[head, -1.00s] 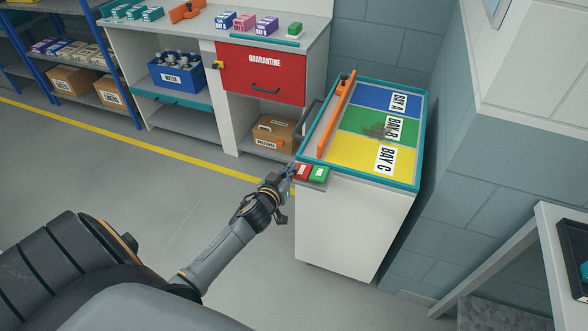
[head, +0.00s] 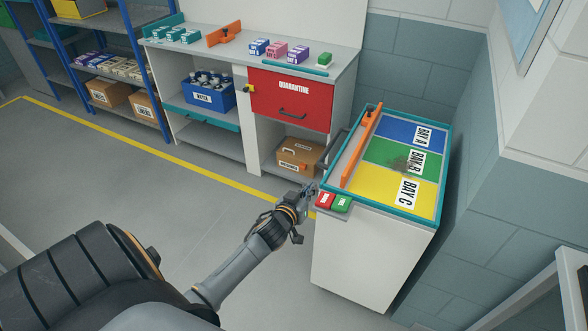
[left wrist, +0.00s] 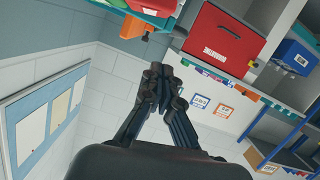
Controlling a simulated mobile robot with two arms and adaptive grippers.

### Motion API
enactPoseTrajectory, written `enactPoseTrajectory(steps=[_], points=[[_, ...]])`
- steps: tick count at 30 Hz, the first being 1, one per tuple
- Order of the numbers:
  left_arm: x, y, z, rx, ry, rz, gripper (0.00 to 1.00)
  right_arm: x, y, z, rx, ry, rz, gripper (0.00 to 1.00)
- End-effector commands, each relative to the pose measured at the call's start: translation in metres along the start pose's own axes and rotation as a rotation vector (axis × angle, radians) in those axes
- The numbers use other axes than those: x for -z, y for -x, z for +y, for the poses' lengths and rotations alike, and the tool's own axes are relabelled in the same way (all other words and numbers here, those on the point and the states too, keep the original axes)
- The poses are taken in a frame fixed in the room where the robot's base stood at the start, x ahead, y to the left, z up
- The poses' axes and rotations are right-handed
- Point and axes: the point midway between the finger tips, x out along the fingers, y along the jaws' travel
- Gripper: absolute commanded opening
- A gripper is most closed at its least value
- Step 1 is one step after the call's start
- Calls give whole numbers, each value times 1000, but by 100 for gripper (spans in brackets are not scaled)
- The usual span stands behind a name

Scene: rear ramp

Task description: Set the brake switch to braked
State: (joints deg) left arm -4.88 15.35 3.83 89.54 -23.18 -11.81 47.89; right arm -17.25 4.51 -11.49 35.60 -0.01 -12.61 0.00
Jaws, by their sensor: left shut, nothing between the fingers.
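The brake switch is a pair of caps, red (head: 325,201) and green (head: 342,204), at the near left corner of the teal-rimmed cart (head: 377,213). Both caps carry small lettering too small to read, and I cannot tell which is pressed. My left gripper (head: 310,189) is shut and empty, just left of the red cap; I cannot tell whether it touches. In the left wrist view, its closed fingers (left wrist: 163,75) point at the cart and bench side. My right gripper is not in view.
The cart top has blue, green and yellow bays and an orange bar (head: 362,146). A bench with a red quarantine drawer (head: 290,100) stands behind. A wall closes the right side. Open floor with a yellow line (head: 160,137) lies left.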

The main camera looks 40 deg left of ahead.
Motion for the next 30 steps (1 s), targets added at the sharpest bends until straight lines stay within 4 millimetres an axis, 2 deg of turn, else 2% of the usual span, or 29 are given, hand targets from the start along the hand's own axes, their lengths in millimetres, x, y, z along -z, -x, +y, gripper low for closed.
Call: enactPoseTrajectory(steps=[1,9,13,18,30], points=[[-10,12,-1,1,1,-10,0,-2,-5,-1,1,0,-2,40],[-9,62,-2,1,1,-9,0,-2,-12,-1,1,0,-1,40],[-8,78,-2,2,2,-8,0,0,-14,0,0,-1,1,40],[-7,88,-2,2,1,-8,0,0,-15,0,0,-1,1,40],[-6,88,-2,2,1,-7,0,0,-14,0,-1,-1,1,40]])
